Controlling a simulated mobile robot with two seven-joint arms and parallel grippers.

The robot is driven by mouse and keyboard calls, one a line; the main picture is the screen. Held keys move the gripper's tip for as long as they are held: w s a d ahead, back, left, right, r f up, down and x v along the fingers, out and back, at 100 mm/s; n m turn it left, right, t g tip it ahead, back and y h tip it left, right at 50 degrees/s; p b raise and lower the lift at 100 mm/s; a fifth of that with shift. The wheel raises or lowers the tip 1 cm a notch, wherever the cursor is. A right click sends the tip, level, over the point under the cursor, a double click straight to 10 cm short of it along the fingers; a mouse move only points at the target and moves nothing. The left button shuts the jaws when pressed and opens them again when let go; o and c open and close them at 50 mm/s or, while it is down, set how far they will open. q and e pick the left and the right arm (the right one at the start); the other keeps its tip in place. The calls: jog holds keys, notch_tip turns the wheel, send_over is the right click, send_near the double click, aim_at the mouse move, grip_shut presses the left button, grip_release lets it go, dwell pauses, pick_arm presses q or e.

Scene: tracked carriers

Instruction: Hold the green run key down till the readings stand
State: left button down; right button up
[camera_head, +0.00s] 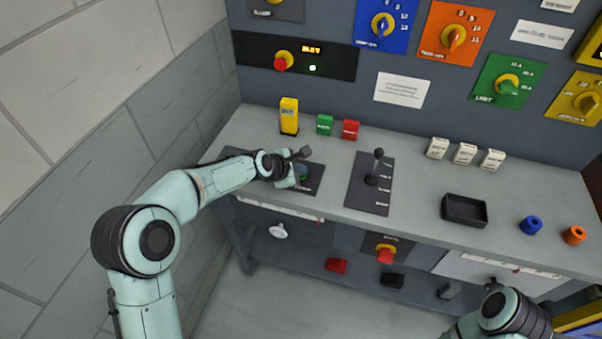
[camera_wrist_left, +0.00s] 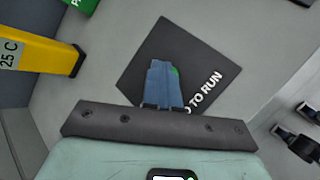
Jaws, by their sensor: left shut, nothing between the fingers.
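The green run key (camera_head: 303,172) sits on a dark plate (camera_head: 316,181) at the bench's left end. In the left wrist view the plate (camera_wrist_left: 150,48) carries white lettering ending in "TO RUN". My left gripper (camera_head: 296,177) is over the key; its blue fingers (camera_wrist_left: 163,82) are shut with nothing between them. They hide most of the key, and only a green sliver (camera_wrist_left: 176,71) shows beside the tips. I cannot tell whether the key is pressed down. A small orange display (camera_head: 311,49) is lit on the black panel, with a bright green lamp (camera_head: 312,68) below.
A yellow block (camera_head: 289,117), a green block (camera_head: 325,125) and a red block (camera_head: 351,130) stand behind the key. A lever (camera_head: 375,168) rises to the right. A black tray (camera_head: 465,211) lies further right. Part of my right arm shows at the lower right.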

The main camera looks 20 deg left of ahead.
jog(key=shift+r, duration=0.1)
dwell(0.6)
pick_arm(q)
jog(key=shift+r+p, duration=0.8)
jog(key=shift+r, duration=0.1)
pick_arm(e)
jog(key=shift+w+r, duration=0.25)
jog(key=shift+r, duration=0.45)
pick_arm(q)
jog(key=shift+r+p, duration=0.35)
jog(key=shift+r, duration=0.15)
notch_tip(320, 180, up, 4)
jog(key=p, duration=0.3)
pick_arm(e)
jog(key=r, duration=0.1)
jog(key=w+r, duration=0.1)
jog(key=r, duration=0.2)
jog(key=shift+w+r, duration=0.1)
jog(key=shift+w, duration=0.3)
jog(key=shift+s, duration=0.1)
